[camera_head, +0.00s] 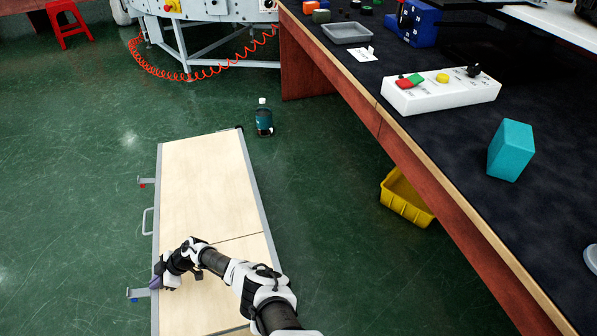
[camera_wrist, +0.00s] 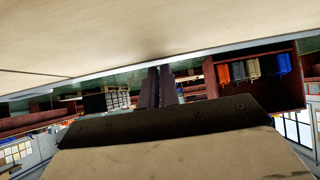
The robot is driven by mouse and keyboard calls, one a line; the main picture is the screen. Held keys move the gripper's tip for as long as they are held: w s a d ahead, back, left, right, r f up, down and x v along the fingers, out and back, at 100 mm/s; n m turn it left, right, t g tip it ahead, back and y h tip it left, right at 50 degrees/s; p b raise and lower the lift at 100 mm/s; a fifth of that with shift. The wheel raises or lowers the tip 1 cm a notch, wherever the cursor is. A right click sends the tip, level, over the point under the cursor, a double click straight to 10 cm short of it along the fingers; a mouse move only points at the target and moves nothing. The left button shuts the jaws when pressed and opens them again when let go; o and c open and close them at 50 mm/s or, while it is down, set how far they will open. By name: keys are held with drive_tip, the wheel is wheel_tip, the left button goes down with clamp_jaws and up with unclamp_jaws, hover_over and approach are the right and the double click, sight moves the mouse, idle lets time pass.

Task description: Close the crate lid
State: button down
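The crate (camera_head: 205,185) is a long case on the floor, with a flat pale wooden top and grey metal edges. A seam crosses the top. Latches (camera_head: 142,181) and a handle (camera_head: 148,220) stick out on its left side. I cannot tell whether a gap lies under the top. My gripper (camera_head: 157,278) is at the crate's left edge, near the lower latch (camera_head: 138,293). In the wrist view my gripper's dark fingers (camera_wrist: 160,88) are close together with nothing visible between them. The pale wood (camera_wrist: 150,35) fills the top there; contact is unclear.
A dark workbench (camera_head: 430,140) runs along the right, with a teal block (camera_head: 510,150) and a white button box (camera_head: 440,91) on it. A yellow bin (camera_head: 405,202) sits on the floor beside it. A bottle (camera_head: 264,118) stands beyond the crate. Floor left of the crate is clear.

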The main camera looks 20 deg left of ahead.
drive_tip(key=shift+s+d+f, duration=0.25)
drive_tip(key=shift+d+f, duration=0.05)
drive_tip(key=shift+f, duration=0.2)
drive_tip(key=shift+r+p, duration=0.6)
drive_tip(key=shift+p, duration=0.35)
drive_tip(key=r+p, duration=0.4)
drive_tip(key=p, duration=0.1)
drive_tip(key=shift+w+a+r, duration=0.1)
drive_tip(key=shift+w+r, duration=0.2)
drive_tip(key=shift+r, duration=0.1)
drive_tip(key=p+v, duration=0.5)
drive_tip(key=v, duration=0.4)
drive_tip(key=shift+r, duration=0.2)
drive_tip(key=shift+s+a, duration=0.1)
drive_tip(key=shift+a, duration=0.05)
